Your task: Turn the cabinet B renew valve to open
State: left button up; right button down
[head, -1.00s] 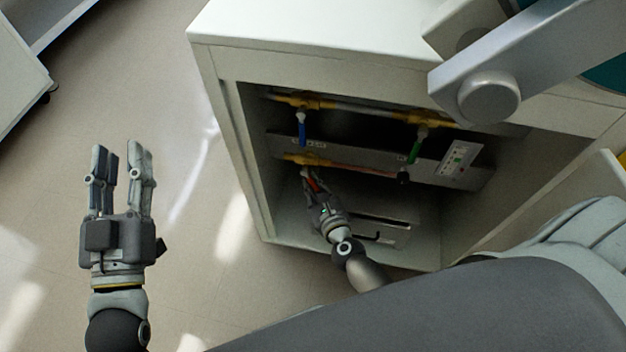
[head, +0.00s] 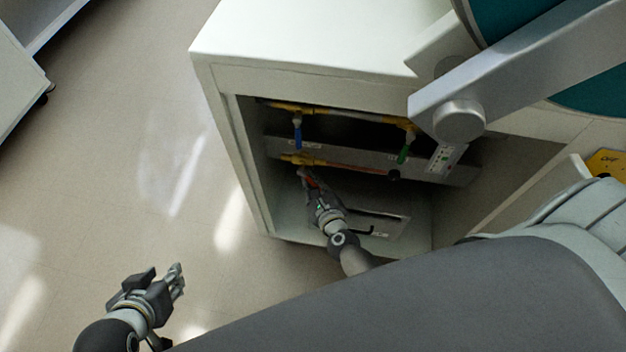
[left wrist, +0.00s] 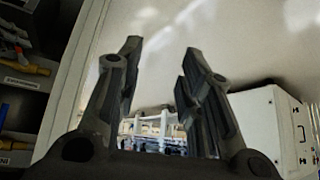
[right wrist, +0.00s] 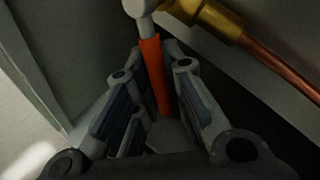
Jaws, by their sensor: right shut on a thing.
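The open cabinet (head: 262,165) holds brass pipework with coloured valve levers. An orange-red lever (right wrist: 154,78) hangs from a grey stem below a brass fitting (right wrist: 212,16); the lever is small in the head view (head: 311,184). My right gripper (head: 307,178) reaches inside the cabinet and is shut on this orange-red lever, its fingers on both sides of it in the right wrist view (right wrist: 158,70). I cannot read a label naming this valve. My left gripper (head: 178,280) is outside the cabinet, over the floor; its fingers stand apart and empty in the left wrist view (left wrist: 163,60).
A blue lever (head: 298,138) is up left and a green lever (head: 404,154) to the right on the upper pipe. A panel with small buttons (head: 445,157) is beside the green one. A black handle (head: 367,231) is below. Floor (head: 130,170) left of the cabinet is clear.

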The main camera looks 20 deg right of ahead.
dwell(0.4)
jog(key=c, duration=1.5)
grip_release()
jog(key=v, duration=1.2)
